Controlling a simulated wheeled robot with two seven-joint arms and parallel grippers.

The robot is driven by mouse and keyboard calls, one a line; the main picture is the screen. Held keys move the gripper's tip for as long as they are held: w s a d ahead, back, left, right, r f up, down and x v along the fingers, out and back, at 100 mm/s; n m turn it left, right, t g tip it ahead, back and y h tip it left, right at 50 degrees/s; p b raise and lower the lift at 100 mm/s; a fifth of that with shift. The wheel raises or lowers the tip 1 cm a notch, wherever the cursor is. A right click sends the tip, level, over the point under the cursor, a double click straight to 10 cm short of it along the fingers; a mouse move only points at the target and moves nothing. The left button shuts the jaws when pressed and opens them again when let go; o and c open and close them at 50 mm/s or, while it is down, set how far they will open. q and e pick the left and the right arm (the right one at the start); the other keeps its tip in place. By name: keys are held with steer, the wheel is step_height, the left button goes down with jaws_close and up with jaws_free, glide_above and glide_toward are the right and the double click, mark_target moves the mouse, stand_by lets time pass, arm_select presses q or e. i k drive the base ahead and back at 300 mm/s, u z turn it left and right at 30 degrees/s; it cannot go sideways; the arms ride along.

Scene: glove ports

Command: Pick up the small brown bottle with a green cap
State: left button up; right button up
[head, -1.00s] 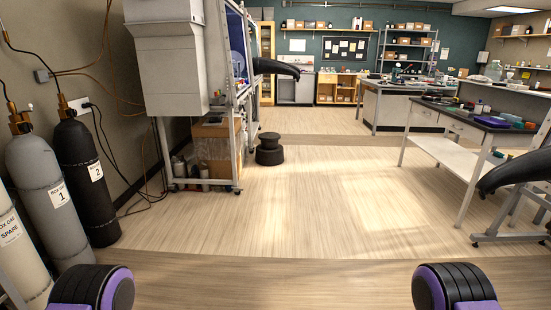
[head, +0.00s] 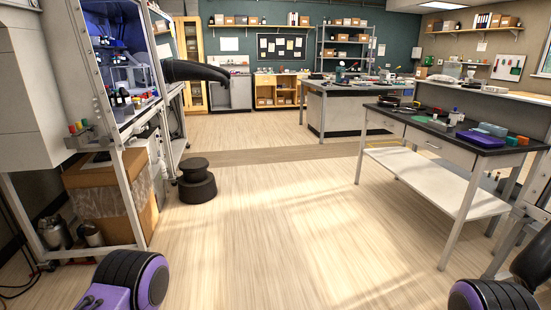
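I cannot make out a small brown bottle with a green cap for certain. Several small bottles or vials (head: 122,97) stand inside the open-fronted glove box at the left, too small to tell apart. Two purple and black rounded parts of my own arms show at the bottom left and bottom right. Neither gripper's fingers are in view.
A black glove sleeve (head: 195,71) sticks out from the glove box frame. A black step stool (head: 197,181) and a cardboard box (head: 96,180) stand near it. A black-topped bench (head: 425,128) with trays is at the right. The middle floor is clear.

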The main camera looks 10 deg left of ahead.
mark_target(117, 99)
steer(key=z, duration=0.1)
steer(key=i, duration=2.7)
steer(key=u, duration=0.1)
steer(key=i, duration=2.6)
steer(key=u, duration=1.2)
steer(key=i, duration=1.55)
steer(key=u, duration=1.6)
steer(key=i, duration=1.05)
steer(key=u, duration=0.35)
